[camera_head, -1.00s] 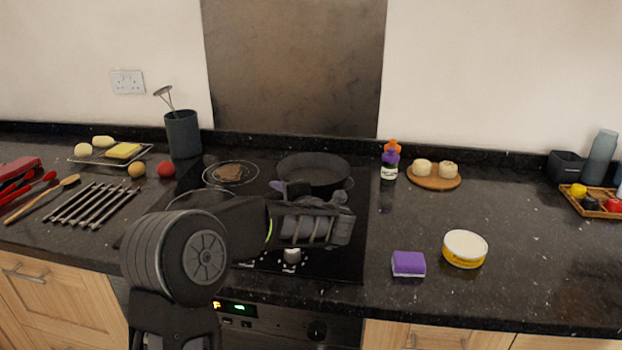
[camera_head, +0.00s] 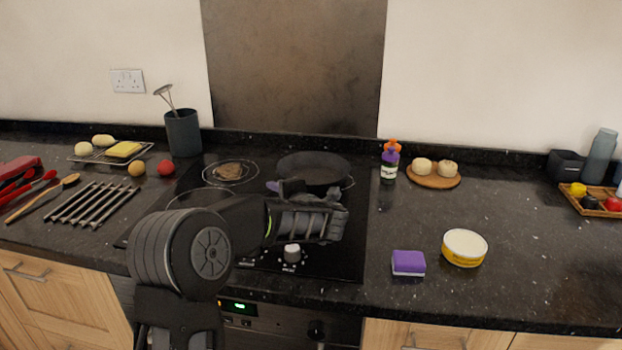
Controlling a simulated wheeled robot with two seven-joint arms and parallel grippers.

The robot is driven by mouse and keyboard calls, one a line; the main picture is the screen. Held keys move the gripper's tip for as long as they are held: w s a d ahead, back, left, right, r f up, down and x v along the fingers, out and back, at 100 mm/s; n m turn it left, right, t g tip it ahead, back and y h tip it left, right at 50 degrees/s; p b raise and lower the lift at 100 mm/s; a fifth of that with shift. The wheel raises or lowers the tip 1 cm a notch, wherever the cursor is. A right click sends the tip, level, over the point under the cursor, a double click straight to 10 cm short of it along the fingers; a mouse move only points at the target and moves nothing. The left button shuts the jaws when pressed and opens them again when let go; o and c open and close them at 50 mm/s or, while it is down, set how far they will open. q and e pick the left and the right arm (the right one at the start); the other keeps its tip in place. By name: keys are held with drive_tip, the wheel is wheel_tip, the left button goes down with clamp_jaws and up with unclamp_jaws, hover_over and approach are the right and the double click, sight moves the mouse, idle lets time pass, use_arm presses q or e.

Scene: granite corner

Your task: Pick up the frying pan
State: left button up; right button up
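The frying pan (camera_head: 314,167) is dark and round and sits on the back right of the black hob. A small purple part (camera_head: 273,187) shows at its near left side, beside my gripper; the rest of any handle is hidden. My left gripper (camera_head: 318,212) is over the hob, just in front of the pan in the picture. Its fingers are dark against the dark hob, and I cannot tell whether they are open or touching the pan. My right gripper is not in view.
A brown slice (camera_head: 230,172) lies on the back left ring. A dark utensil pot (camera_head: 183,134) stands left of the hob. A purple-and-orange bottle (camera_head: 390,163) stands close right of the pan. A purple sponge (camera_head: 408,263) and a yellow tub (camera_head: 464,248) are on the right counter.

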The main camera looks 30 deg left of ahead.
use_arm(q)
clamp_jaws()
idle(0.9)
drive_tip(key=shift+r, duration=0.1)
